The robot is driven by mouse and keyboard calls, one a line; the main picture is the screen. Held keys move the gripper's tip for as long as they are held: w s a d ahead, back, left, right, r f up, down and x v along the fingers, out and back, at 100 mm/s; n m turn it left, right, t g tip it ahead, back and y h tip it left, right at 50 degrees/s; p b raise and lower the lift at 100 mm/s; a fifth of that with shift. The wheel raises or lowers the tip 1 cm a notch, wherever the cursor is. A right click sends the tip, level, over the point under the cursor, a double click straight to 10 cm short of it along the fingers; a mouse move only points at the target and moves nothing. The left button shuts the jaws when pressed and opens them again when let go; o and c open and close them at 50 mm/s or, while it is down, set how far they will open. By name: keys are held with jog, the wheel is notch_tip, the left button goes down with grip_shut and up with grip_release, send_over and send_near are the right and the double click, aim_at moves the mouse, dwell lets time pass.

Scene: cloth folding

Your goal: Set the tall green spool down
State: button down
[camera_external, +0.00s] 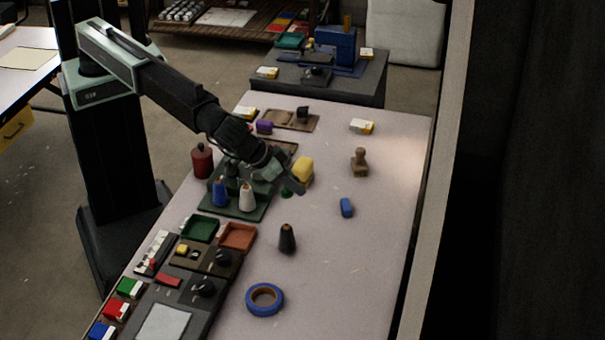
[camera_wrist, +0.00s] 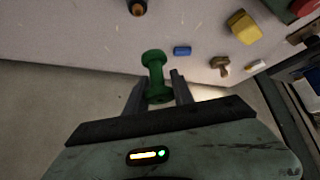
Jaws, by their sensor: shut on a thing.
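The tall green spool (camera_wrist: 155,72) is between my gripper's fingers (camera_wrist: 158,92) in the wrist view, with its far end sticking out past the fingertips. My gripper (camera_external: 290,184) is shut on it. In the outside view only a small green part of the spool (camera_external: 287,192) shows below the gripper, near the yellow object; the rest is hidden. I cannot tell whether the spool touches the table (camera_external: 330,270).
A green rack with a blue spool (camera_external: 220,193) and a white spool (camera_external: 247,197) stands left of the gripper. A yellow object (camera_external: 303,170) is close behind. A dark spool (camera_external: 287,238), blue block (camera_external: 346,207) and wooden stamp (camera_external: 360,162) stand apart, with bare table between.

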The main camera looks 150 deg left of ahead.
jog(key=w+d+f+b, duration=0.6)
jog(key=w+f, duration=0.1)
jog(key=f, duration=0.1)
jog(key=shift+m, duration=0.3)
jog(key=f+b, duration=1)
jog(key=shift+d+f, duration=0.2)
jog(key=shift+s+r, duration=0.1)
jog(key=shift+r, duration=0.1)
jog(key=shift+f, duration=0.15)
jog(key=c, duration=1.4)
grip_release()
jog(key=shift+o, duration=0.2)
